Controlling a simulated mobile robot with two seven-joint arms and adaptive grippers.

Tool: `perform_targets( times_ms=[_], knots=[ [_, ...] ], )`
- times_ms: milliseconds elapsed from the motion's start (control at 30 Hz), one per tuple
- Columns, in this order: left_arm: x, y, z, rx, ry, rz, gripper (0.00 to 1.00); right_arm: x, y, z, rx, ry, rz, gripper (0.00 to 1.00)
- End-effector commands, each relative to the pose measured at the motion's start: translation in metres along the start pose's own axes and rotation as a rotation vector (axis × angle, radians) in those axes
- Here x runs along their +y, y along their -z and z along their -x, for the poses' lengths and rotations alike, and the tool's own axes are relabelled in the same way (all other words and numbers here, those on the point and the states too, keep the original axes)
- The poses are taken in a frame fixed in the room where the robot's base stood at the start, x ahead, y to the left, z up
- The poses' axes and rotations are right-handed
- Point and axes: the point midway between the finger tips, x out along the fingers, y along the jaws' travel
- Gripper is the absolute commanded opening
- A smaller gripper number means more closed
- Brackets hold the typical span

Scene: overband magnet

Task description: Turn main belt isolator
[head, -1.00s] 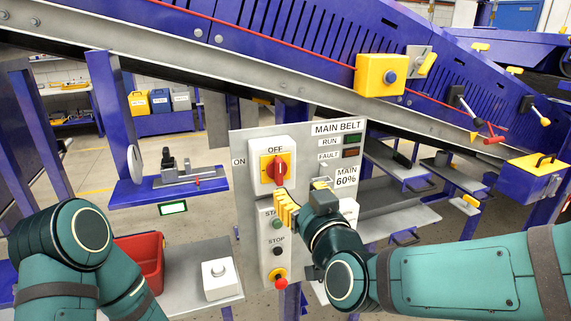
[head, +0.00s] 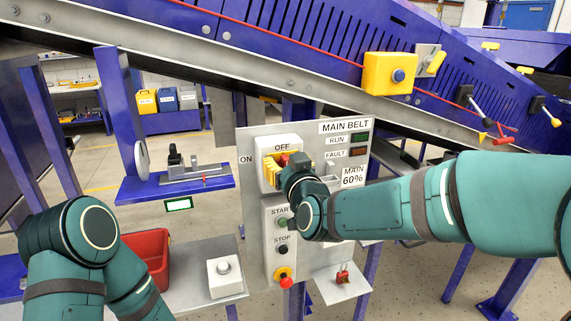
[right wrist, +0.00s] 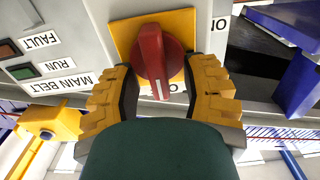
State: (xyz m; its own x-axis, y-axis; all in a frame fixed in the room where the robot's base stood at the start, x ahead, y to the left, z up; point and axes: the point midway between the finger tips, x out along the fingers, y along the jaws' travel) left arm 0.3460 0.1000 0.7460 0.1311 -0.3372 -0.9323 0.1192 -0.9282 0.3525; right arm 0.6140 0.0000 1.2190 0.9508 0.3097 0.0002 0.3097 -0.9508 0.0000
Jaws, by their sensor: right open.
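The main belt isolator is a red rotary handle (right wrist: 152,55) on a yellow plate (right wrist: 182,22), seen upside down in the right wrist view. Its white mark lies along the handle's end on the OFF side. The handle sits between the two yellow fingers of my open right gripper (right wrist: 162,75), with a gap visible at the right finger. In the head view my right gripper (head: 276,168) is in front of the isolator's white housing (head: 289,143) and hides most of the handle. ON is printed left of it, OFF above. My left gripper is out of view.
Below the isolator are a green START button (head: 282,222), a black STOP button (head: 282,249) and a red emergency stop (head: 285,279). A small shelf with a red object (head: 343,277) projects at the lower right. The sloping conveyor (head: 225,65) passes above the panel.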

Motion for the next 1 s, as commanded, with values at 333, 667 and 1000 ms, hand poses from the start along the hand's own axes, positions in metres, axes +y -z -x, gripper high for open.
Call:
perform_targets(
  times_ms=[333, 667, 1000],
  knots=[
    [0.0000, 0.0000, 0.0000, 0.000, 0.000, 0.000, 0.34, 0.0001, 0.0000, 0.0003, 0.000, 0.000, 0.000, 0.00],
    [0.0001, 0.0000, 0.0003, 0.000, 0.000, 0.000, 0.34, -0.0001, 0.0004, 0.0002, 0.001, 0.000, 0.010, 0.00],
    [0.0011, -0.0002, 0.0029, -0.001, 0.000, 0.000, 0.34, -0.0026, 0.0007, -0.0001, 0.001, -0.001, 0.169, 0.00]
  ],
)
